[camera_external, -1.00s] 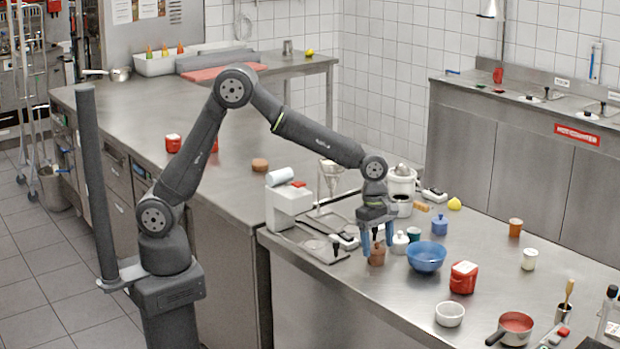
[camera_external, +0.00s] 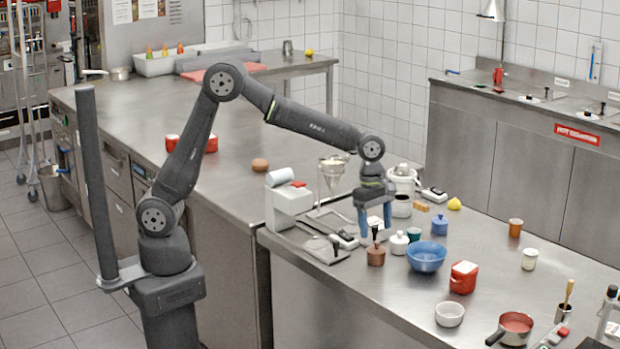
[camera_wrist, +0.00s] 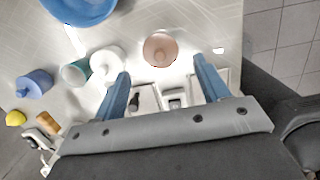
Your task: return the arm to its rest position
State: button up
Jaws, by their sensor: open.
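My gripper (camera_external: 374,218) is above the steel counter (camera_external: 480,240), with its blue fingers pointing down, apart and with nothing between them. In the wrist view the gripper (camera_wrist: 162,82) is also open. A brown lidded pot with a dark knob (camera_external: 376,256) stands on the counter just below the fingers. It shows in the wrist view as a round brown shape (camera_wrist: 160,49) just beyond the fingertips, apart from them. My arm is bent, reaching from its base at the left over the counter.
A blue bowl (camera_external: 427,257), a white lidded jar (camera_external: 399,243), a teal cup (camera_external: 414,234) and a blue jar (camera_external: 439,225) stand close right of the gripper. A white machine (camera_external: 287,204) stands left. A red canister (camera_external: 463,277) and white bowl (camera_external: 450,314) are nearer the front.

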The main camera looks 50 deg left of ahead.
aim_at(379, 243)
jog(key=f, duration=0.4)
jog(key=d+f, duration=0.1)
jog(key=f, duration=0.2)
jog(key=shift+d+f, duration=0.1)
notch_tip(379, 243, up, 4)
jog(key=shift+f, duration=0.1)
jog(key=s+d+r, duration=0.3)
jog(key=s+r, duration=0.4)
jog(key=s, duration=0.4)
notch_tip(379, 243, up, 11)
jog(key=w+a+n, duration=0.1)
jog(key=w+a, duration=0.6)
jog(key=a, duration=0.3)
jog(key=shift+w, duration=0.25)
